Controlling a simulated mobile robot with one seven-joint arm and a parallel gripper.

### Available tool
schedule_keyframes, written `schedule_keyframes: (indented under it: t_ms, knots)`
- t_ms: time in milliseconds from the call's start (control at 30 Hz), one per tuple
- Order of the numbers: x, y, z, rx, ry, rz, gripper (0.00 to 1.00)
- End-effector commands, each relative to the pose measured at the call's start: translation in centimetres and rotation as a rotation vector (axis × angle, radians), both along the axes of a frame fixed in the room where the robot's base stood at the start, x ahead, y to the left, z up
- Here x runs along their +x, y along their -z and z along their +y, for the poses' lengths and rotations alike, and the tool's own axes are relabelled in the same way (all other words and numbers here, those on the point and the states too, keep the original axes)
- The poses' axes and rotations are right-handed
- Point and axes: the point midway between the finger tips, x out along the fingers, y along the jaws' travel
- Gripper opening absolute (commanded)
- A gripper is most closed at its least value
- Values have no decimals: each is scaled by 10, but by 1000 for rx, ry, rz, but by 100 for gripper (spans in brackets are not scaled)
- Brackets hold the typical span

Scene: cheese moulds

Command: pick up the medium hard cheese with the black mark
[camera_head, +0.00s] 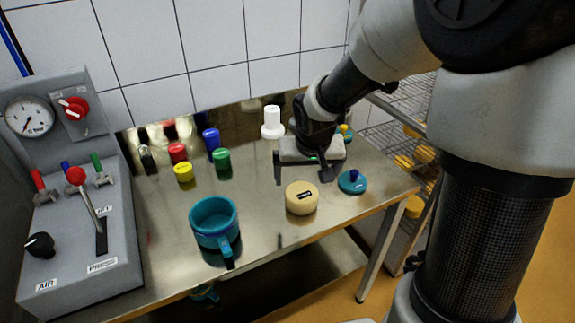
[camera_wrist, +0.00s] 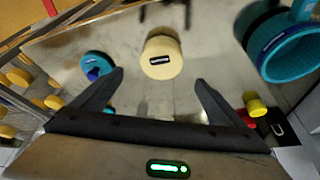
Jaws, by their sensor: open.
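The cheese (camera_head: 301,203) is a pale yellow round block with a black mark on it. It stands on the steel table between the teal mug and a teal lid. In the wrist view the cheese (camera_wrist: 162,68) lies ahead of the fingertips, roughly midway between them, with its black mark facing the camera. My gripper (camera_head: 301,174) is open and empty, behind the cheese and above the table. In the wrist view my gripper (camera_wrist: 158,78) shows both dark fingers spread wide, with nothing between them.
A teal mug (camera_head: 213,214) stands left of the cheese; a teal lid with a blue knob (camera_head: 353,182) lies to its right. A grey control panel (camera_head: 80,225) fills the left.

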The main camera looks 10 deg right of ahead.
Motion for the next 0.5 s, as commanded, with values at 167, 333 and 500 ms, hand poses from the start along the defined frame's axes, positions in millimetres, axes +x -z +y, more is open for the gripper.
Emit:
schedule_keyframes:
  t_ms: [167, 333, 500]
  knots:
    - [13, 36, 0, 1, -1, 2, 93]
    - [19, 47, -1, -1, -2, 0, 93]
    - [22, 63, 0, -1, -3, 2, 93]
